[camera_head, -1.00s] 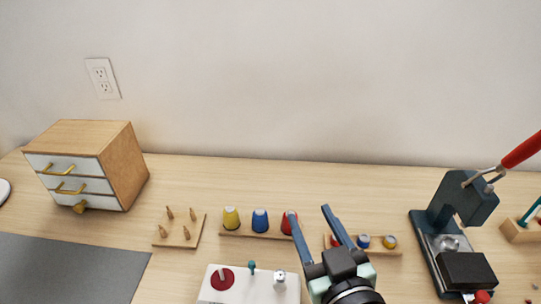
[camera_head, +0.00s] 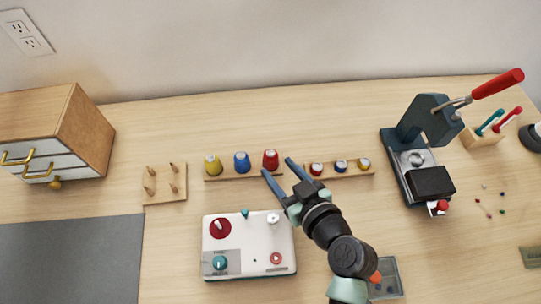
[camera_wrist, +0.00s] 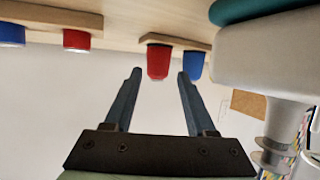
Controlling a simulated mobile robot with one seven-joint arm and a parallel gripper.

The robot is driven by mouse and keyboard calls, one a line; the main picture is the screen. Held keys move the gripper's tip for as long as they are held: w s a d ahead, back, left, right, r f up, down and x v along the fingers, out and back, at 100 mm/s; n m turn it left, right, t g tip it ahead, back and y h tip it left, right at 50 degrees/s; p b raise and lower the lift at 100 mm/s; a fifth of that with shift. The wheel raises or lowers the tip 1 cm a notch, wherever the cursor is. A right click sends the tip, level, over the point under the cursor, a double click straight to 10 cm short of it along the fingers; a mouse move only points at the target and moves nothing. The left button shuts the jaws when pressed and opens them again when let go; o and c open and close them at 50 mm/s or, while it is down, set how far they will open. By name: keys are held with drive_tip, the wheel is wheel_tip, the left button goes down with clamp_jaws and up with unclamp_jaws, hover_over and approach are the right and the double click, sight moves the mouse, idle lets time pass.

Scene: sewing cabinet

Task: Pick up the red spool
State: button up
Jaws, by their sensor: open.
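The red spool (camera_head: 271,160) is a tapered cone standing upright at the right end of a wooden rack (camera_head: 230,178). A blue spool (camera_head: 241,162) and a yellow spool (camera_head: 212,165) stand to its left. My gripper (camera_head: 278,167) is open and empty, its dark blue fingers pointing at the red spool. In the wrist view, which is upside down, the red spool (camera_wrist: 157,62) shows between the fingertips (camera_wrist: 159,72), seemingly beyond them. The blue spool (camera_wrist: 194,66) shows near the right finger. I cannot tell the exact gap to the red spool.
A second rack (camera_head: 340,174) with small red, blue and yellow-topped pieces stands right of my gripper. A white control box (camera_head: 250,262) lies in front. A dark press (camera_head: 420,150) stands at right, a pegged board (camera_head: 165,192) at left.

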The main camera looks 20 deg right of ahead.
sight(274, 160)
drive_tip(key=shift+w, duration=0.45)
drive_tip(key=x, duration=0.4)
drive_tip(key=shift+w+r, duration=0.15)
drive_tip(key=shift+w, duration=0.15)
clamp_jaws()
